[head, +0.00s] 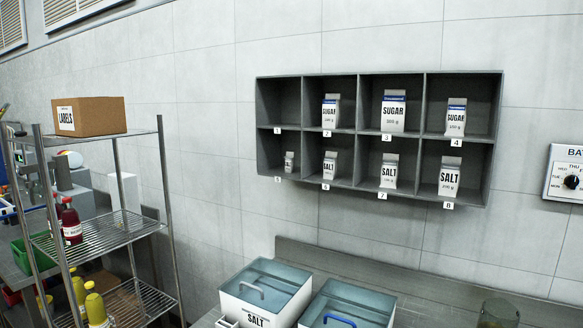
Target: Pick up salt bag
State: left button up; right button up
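Several white salt bags stand in the lower row of a grey wall shelf (352,136) in the head view. A small salt bag (289,162) is in compartment 5. A larger salt bag (330,165) is in compartment 6. Another salt bag (389,171) is in compartment 7. The largest-looking salt bag (449,177), printed 200 g or similar, is in compartment 8. All stand upright, near the front edge. Neither of my grippers is in view.
Sugar bags (393,111) stand in upper compartments 2, 3 and 4; compartment 1 looks empty. Below are a bin labelled SALT (258,319), a second lidded bin (350,304) and a dark glass container (498,313). A wire rack (96,234) with a LABELS box (98,115) stands left.

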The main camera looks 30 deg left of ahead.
aim_at(289, 159)
jog(key=j+u, duration=0.15)
jog(key=j, duration=0.3)
jog(key=i+j+u, duration=0.1)
jog(key=j, duration=0.35)
jog(key=j+u, duration=0.15)
jog(key=j, duration=0.35)
jog(key=i+j+u, duration=0.1)
jog(key=j, duration=0.3)
